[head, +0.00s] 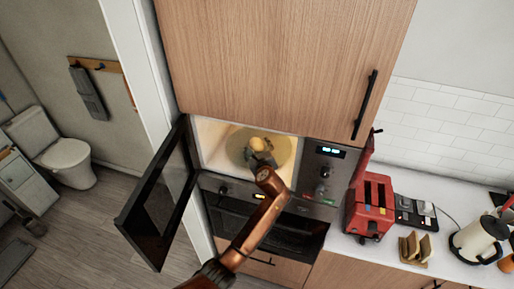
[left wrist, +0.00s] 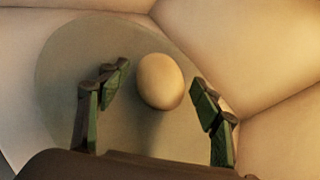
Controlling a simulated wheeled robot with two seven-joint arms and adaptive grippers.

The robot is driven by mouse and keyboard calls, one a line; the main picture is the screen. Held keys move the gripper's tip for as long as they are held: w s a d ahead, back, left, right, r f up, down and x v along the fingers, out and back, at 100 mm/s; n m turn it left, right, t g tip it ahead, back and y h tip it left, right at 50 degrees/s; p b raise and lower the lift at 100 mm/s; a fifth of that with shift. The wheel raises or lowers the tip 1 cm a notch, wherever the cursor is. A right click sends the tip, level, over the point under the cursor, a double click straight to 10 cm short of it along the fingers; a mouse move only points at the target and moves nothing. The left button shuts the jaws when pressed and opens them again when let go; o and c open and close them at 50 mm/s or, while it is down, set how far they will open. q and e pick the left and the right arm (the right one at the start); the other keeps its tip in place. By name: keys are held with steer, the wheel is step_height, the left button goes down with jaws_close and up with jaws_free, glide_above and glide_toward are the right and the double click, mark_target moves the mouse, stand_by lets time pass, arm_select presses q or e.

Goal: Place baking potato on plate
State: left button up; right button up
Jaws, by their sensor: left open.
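The baking potato (head: 257,144) is a pale tan, rounded thing inside the lit microwave (head: 208,142). In the left wrist view the potato (left wrist: 160,81) rests on a round, flat turntable or plate (left wrist: 62,60); I cannot tell which. My left gripper (head: 262,160) reaches into the microwave from the front. In the left wrist view its two green-padded fingers (left wrist: 160,95) are spread wide, one on each side of the potato, with gaps between. The gripper is open and empty. My right gripper is not in view.
The microwave door (head: 160,195) stands open to the left. An oven (head: 265,228) sits below. A red toaster (head: 371,205), bread slices (head: 415,247) and a cream kettle (head: 478,240) stand on the counter at the right. A wooden cabinet (head: 280,60) hangs above.

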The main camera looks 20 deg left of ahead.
arm_select(q)
steer(key=shift+r, duration=0.1)
steer(key=b+v, duration=0.1)
steer(key=v, duration=0.9)
steer(key=shift+s+d, duration=0.2)
steer(key=shift+s, duration=0.05)
steer(key=shift+s+d+r+b, duration=0.25)
steer(key=shift+s+r+b, duration=0.05)
steer(key=shift+s, duration=0.35)
steer(key=shift+a+f, duration=0.1)
